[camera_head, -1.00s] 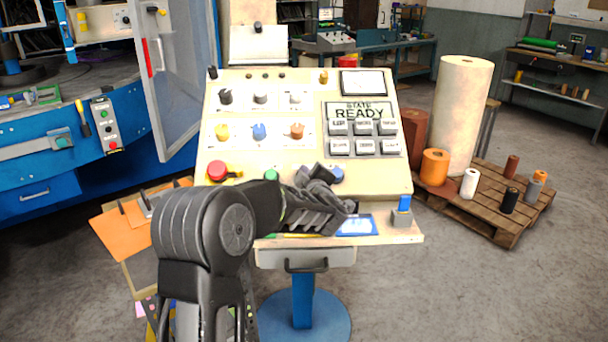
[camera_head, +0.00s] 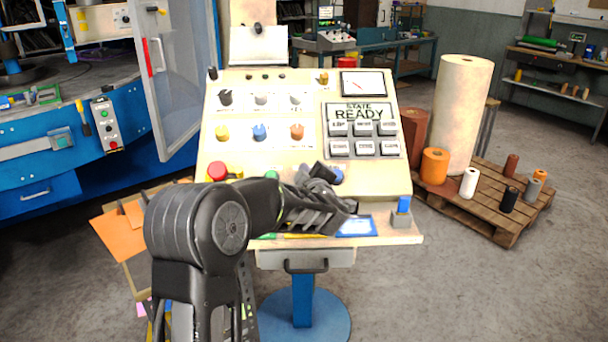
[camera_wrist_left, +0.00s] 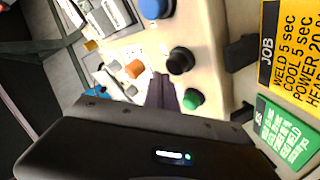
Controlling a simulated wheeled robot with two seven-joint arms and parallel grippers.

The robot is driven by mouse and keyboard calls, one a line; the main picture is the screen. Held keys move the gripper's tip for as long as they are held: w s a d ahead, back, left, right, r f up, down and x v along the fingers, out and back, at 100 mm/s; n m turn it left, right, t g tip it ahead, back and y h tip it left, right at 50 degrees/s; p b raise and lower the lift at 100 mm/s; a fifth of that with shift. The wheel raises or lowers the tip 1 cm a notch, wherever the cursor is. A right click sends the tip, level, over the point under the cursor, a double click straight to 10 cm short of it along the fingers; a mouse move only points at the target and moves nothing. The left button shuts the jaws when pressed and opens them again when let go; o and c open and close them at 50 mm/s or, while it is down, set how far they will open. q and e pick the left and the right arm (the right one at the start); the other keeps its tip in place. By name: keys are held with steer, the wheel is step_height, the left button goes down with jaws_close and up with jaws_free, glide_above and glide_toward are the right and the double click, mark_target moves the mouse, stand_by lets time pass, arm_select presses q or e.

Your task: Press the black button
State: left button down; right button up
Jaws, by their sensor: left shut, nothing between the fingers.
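A tilted beige control panel (camera_head: 235,115) stands in front of me. In the left wrist view, the black button (camera_wrist_left: 181,61) sits between a blue button (camera_wrist_left: 155,8) and a green button (camera_wrist_left: 192,99). My left gripper (camera_head: 318,180) reaches low over the panel's lower row and hides the black button in the head view. Its fingers (camera_wrist_left: 162,80) are shut and empty, close beside the black button in the left wrist view. I cannot tell how far the tips are from the panel. My right gripper is not in view.
A red mushroom button (camera_head: 217,171) lies left of my gripper. A blue-topped grey block (camera_head: 402,214) stands on the front ledge. A pallet (camera_head: 480,220) with rolls stands at right.

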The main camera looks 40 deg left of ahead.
arm_select(q)
steer(key=shift+r, duration=0.15)
steer(key=r+p, duration=0.1)
steer(key=s+d+r+p, duration=0.1)
steer(key=s+r+p, duration=0.1)
steer(key=r, duration=0.1)
steer(key=shift+s+d, duration=0.15)
steer(key=shift+d, duration=0.25)
steer(key=shift+f, duration=0.15)
stand_by(0.6)
